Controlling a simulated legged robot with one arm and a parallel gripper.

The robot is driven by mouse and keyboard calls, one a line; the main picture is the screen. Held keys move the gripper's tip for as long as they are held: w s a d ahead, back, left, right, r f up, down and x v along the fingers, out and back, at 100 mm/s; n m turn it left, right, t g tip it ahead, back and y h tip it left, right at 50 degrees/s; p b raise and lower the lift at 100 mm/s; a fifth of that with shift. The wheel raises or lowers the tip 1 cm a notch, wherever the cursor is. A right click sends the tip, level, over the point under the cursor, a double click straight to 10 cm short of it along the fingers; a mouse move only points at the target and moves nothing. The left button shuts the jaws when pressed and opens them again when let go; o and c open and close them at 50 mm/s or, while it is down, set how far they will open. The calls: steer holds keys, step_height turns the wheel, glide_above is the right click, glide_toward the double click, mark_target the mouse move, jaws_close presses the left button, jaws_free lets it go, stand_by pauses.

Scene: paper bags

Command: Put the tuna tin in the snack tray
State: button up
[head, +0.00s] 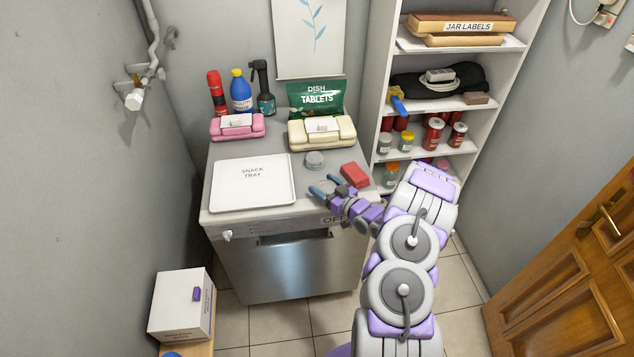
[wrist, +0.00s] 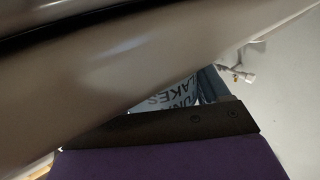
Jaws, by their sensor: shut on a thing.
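The tuna tin shows in the wrist view as a pale label (wrist: 172,101) with partly hidden, upside-down lettering, against a blue finger. My gripper (head: 323,186), shut on the tin, is low over the right front of the grey counter, its blue fingers apart. In the head view I cannot make out the tin between them. A small round grey thing (head: 315,159) shows just beyond the fingertips; I cannot tell what it is. The white snack tray (head: 285,201) lies flat and empty to the left of my gripper.
A red block (head: 355,174) is close to the right of my gripper. Cream (head: 341,143) and pink (head: 236,135) packs stand behind, with bottles and a green tablets bag (head: 316,98). A shelf unit (head: 496,75) rises at right. A pale surface (wrist: 150,65) blocks much of the wrist view.

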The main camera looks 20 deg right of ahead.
mark_target(320, 183)
steer(key=shift+b+x, duration=0.3)
steer(key=shift+x, duration=1.65)
steer(key=shift+f, duration=0.15)
steer(key=o, duration=1.1)
steer(key=shift+f+b, duration=0.1)
steer(key=shift+b, duration=0.3)
